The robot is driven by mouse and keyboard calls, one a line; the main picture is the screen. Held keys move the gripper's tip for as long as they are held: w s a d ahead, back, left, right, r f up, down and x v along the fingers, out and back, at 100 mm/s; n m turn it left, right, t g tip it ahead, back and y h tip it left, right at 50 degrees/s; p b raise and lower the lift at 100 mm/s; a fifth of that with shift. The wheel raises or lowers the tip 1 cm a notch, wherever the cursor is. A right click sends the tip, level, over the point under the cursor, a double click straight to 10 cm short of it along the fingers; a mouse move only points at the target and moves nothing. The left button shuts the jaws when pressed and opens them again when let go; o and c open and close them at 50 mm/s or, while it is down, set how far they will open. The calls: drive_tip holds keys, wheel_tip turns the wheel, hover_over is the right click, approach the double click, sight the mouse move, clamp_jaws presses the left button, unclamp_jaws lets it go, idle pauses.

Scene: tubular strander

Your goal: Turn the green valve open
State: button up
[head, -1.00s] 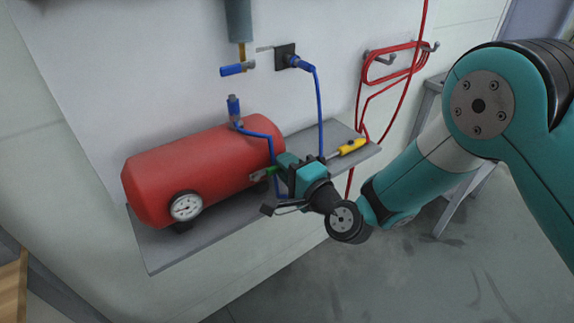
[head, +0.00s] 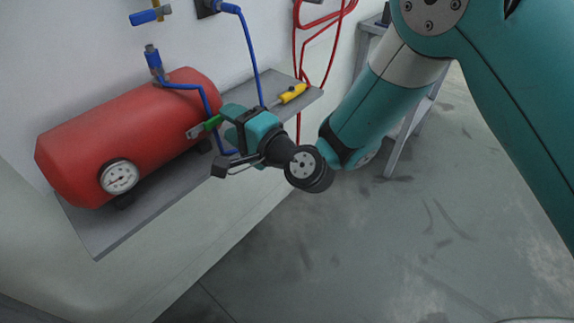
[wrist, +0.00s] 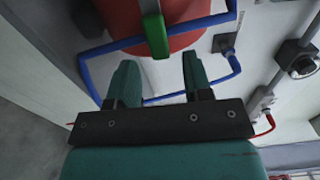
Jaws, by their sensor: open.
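The green valve handle (head: 211,124) sits at the right end of the red tank (head: 130,135). In the wrist view the green handle (wrist: 156,36) points down toward my gripper (wrist: 157,70). My gripper is open, with one finger on each side of the handle's line. The handle's tip is about level with the fingertips in that picture; I cannot tell whether it is between them in depth. No contact shows. In the head view my gripper (head: 232,118) is just right of the handle and hides part of the tank's fittings.
The tank lies on a grey shelf (head: 100,240) against the wall. A blue hose (head: 250,60) runs close behind my gripper. A yellow-handled tool (head: 293,93) lies at the shelf's right end. Red hose (head: 325,20) hangs on the wall.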

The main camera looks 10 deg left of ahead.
drive_tip(key=b+v, duration=1.5)
drive_tip(key=shift+b, duration=0.3)
drive_tip(key=shift+s, duration=0.1)
drive_tip(key=s+d+f+n+g+h, duration=0.3)
drive_tip(key=s+d+n+g+h, duration=0.3)
drive_tip(key=d, duration=0.3)
drive_tip(key=s+d+f+n+g+h, duration=0.35)
drive_tip(key=s+d+n+h, duration=0.2)
drive_tip(key=d+n, duration=0.25)
wheel_tip(320, 180, up, 21)
drive_tip(key=p, duration=2.1)
drive_tip(key=shift+s+g+y, duration=0.25)
drive_tip(key=shift+g+y, duration=0.2)
